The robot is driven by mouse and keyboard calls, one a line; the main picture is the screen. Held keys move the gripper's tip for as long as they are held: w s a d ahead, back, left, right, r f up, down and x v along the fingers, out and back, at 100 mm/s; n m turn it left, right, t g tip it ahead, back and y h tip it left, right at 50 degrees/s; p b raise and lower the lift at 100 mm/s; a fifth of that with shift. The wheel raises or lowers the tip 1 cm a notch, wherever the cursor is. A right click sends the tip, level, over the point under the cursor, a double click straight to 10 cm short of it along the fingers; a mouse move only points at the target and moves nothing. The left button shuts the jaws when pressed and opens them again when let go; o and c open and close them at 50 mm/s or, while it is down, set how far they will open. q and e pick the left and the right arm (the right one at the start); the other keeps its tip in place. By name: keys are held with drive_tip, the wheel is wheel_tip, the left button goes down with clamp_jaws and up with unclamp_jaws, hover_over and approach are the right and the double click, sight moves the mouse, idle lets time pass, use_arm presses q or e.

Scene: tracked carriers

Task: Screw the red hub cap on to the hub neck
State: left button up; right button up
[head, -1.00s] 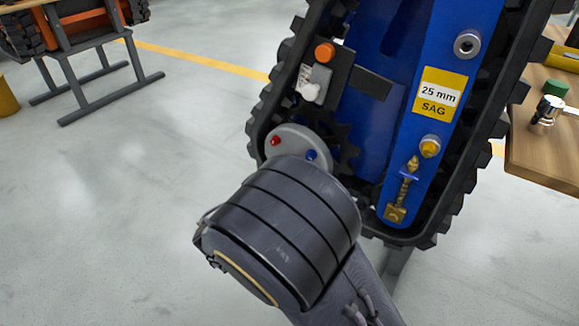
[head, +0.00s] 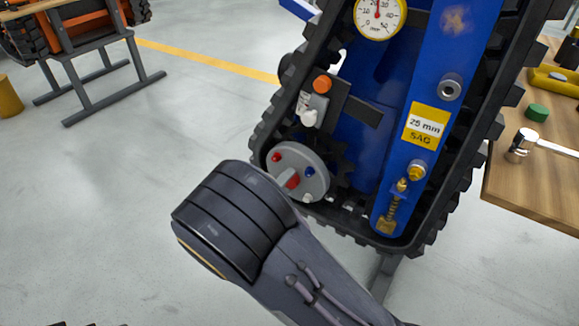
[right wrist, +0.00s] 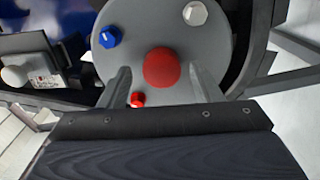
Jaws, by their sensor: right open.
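The red hub cap (right wrist: 162,68) is a large red dome in front of the grey hub disc (right wrist: 140,30) in the right wrist view. In the head view the cap (head: 292,182) shows near the middle of the disc (head: 318,165). The hub neck is hidden behind the cap, so I cannot tell how far the cap sits on it. My right gripper (right wrist: 160,71) is open, its fingers on either side of the cap with visible gaps. In the head view my right wrist is just left of and below the hub. My left gripper is out of view.
Small red (right wrist: 137,99), blue (right wrist: 110,36) and white (right wrist: 195,13) knobs stand on the disc. The black track (head: 462,160) surrounds the hub and blue frame (head: 440,70). A wooden table (head: 540,185) stands at right.

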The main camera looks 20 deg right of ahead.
drive_tip(key=n+p, duration=1.4)
drive_tip(key=n, duration=0.5)
drive_tip(key=shift+f+n, duration=0.1)
drive_tip(key=shift+n, duration=0.3)
drive_tip(key=shift+c, duration=0.2)
drive_tip(key=c, duration=0.8)
drive_tip(key=shift+o, duration=0.2)
drive_tip(key=shift+d+m+b, duration=0.1)
drive_tip(key=shift+m+b, duration=3.55)
drive_tip(key=shift+m, duration=1.25)
